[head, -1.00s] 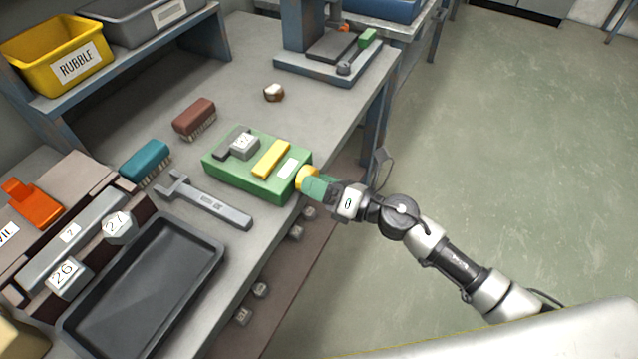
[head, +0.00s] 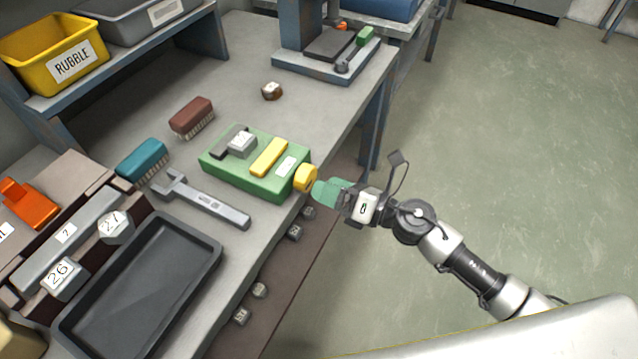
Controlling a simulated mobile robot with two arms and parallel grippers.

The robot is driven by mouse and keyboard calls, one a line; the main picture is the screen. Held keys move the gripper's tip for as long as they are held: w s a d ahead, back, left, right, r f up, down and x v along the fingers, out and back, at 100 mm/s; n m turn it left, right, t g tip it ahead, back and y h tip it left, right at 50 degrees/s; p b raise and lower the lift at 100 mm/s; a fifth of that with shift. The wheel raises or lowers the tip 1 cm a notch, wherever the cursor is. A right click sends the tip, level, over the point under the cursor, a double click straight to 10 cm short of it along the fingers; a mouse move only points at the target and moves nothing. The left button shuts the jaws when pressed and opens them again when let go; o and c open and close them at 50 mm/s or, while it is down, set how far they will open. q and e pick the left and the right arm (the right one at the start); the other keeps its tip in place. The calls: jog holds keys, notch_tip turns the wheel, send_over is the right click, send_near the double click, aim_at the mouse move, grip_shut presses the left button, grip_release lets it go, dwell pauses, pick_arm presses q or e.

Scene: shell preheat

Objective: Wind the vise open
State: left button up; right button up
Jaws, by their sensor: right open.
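The green vise (head: 245,182) sits on the bench near its right edge. On top it has a yellow bar (head: 269,157), a pale label and a dark grey jaw part with a small light grey numbered block (head: 241,143) by it. A round yellow knob (head: 304,178) sticks out of its right end, over the bench edge. My right gripper (head: 321,190), with green fingertips, is open and empty just right of the knob, with a small gap between them. My left gripper is not in view.
A grey wrench (head: 205,202), a black tray (head: 148,290), a teal brush (head: 143,158) and a brown brush (head: 191,117) lie around the vise. A small brown-and-white block (head: 271,91) lies behind it. Open floor (head: 500,180) is to the right.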

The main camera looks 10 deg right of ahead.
jog(key=b+v, duration=0.1)
jog(key=v, duration=0.7)
jog(key=shift+b, duration=0.35)
jog(key=w+d+f+m+t+h+p, duration=0.2)
jog(key=d+f+m+h, duration=0.2)
jog(key=f+m, duration=0.3)
jog(key=w+d+f+m+t+h+p, duration=0.1)
jog(key=d+f+m+h+p, duration=0.1)
jog(key=d+f+m+h, duration=0.45)
jog(key=s+d+f+m+g+h+p, duration=0.15)
jog(key=s+f+m, duration=0.35)
jog(key=f+m, duration=0.6)
jog(key=s+f+m+g+h+p, duration=0.2)
jog(key=s+f+m+g, duration=0.4)
jog(key=s+f, duration=0.85)
jog(key=s+a+f+m+g, duration=0.2)
jog(key=s, duration=0.7)
jog(key=s+a+f+m+g+p, duration=0.1)
jog(key=s+a+f+m+g, duration=0.1)
jog(key=s, duration=0.7)
jog(key=shift+f+m+g+h, duration=0.3)
jog(key=shift+m+g, duration=0.25)
